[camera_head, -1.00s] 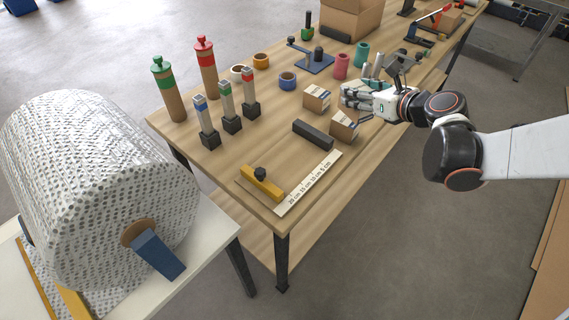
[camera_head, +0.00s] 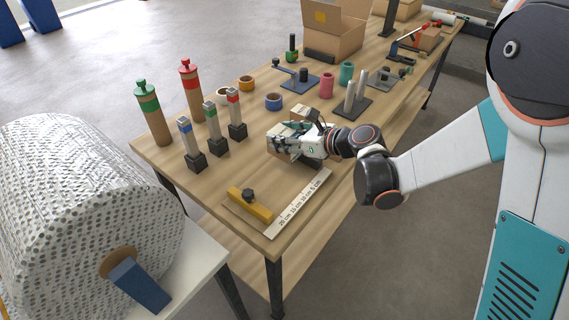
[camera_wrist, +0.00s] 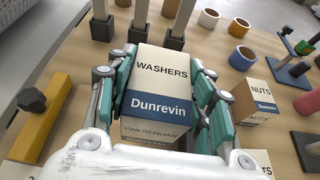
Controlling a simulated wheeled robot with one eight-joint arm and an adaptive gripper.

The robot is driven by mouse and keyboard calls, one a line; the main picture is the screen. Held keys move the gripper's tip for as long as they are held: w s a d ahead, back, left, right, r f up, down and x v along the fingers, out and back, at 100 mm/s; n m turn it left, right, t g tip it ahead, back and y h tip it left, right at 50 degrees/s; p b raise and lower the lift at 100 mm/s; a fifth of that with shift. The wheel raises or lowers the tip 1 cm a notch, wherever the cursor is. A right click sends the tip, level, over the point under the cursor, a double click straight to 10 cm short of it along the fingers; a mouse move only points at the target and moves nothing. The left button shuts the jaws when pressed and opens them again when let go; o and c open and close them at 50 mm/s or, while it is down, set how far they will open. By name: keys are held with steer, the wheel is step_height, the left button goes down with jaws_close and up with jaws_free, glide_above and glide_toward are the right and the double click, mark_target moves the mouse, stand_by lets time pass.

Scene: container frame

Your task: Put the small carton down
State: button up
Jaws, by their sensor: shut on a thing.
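My gripper (camera_head: 283,144) is shut on a small carton. In the wrist view the carton (camera_wrist: 160,85) is tan with a white and blue label reading "WASHERS" and "Dunrevin". The gripper's teal-edged fingers press its left and right sides. In the head view the fingers hide most of this carton (camera_head: 279,154). It is over the front part of the wooden bench (camera_head: 190,178); I cannot tell whether it touches the top. A second carton, marked "NUTS" (camera_wrist: 258,100), stands to the right in the wrist view, apart from the held one.
A yellow stop with a black knob (camera_head: 250,204) and a ruler strip (camera_head: 303,195) lie at the bench's near end. Several stamp-like tools on black blocks (camera_head: 196,161) stand to the left. Tape rolls (camera_head: 273,101) and an open box (camera_head: 335,28) are farther back.

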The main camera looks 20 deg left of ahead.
step_height(320, 180, down, 8)
steer(key=shift+f+b, duration=0.15)
steer(key=shift+b, duration=1.1)
steer(key=o, duration=1.3)
steer(key=shift+f, duration=0.1)
